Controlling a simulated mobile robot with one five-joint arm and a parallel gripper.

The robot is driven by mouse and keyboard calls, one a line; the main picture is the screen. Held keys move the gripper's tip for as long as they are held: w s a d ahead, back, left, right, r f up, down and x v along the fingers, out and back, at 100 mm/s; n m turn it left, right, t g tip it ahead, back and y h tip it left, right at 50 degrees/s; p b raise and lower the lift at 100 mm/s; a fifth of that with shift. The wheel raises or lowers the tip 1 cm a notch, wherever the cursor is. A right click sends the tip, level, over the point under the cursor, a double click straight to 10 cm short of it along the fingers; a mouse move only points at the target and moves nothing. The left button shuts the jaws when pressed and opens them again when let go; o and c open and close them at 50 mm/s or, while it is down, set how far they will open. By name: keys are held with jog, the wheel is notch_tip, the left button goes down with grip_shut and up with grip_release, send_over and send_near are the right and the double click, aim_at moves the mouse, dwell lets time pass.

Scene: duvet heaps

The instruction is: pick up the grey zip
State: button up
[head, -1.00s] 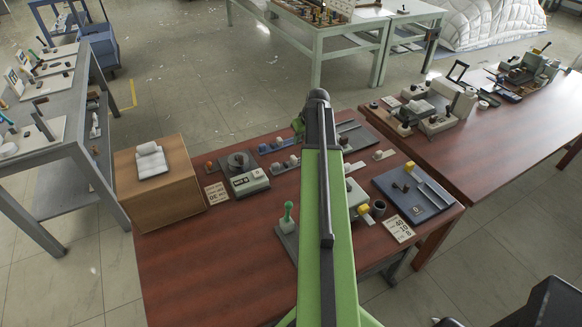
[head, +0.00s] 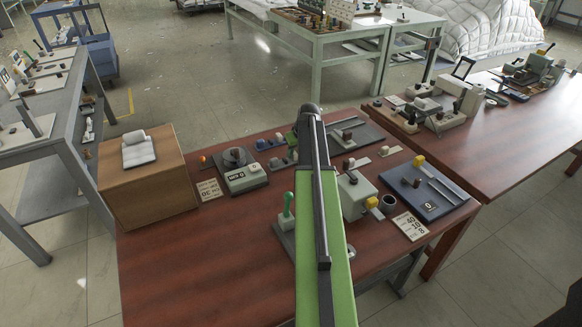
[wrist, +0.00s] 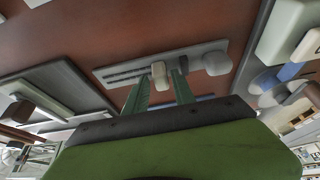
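In the wrist view a flat grey strip with dark slots (wrist: 118,72) lies on the red-brown table; it looks like the grey zip, though I cannot be sure. A beige block (wrist: 158,70) stands on it, and a pale grey rounded knob (wrist: 216,63) is at its right end. My gripper (wrist: 160,78) is open, its two green fingers on either side of the beige block with gaps showing. I cannot tell how high the fingertips are above the strip. In the head view my green arm hides part of the table, and the fingers are not clear there.
A dark grey tray (wrist: 62,82) lies left of the strip in the wrist view. In the head view a wooden box (head: 150,195) stands at the table's left, a dial device (head: 243,178) nearer the middle, and a blue tray (head: 445,203) at right.

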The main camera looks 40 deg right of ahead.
jog(key=shift+x, duration=0.95)
jog(key=shift+r, duration=0.15)
jog(key=shift+c, duration=0.4)
grip_shut()
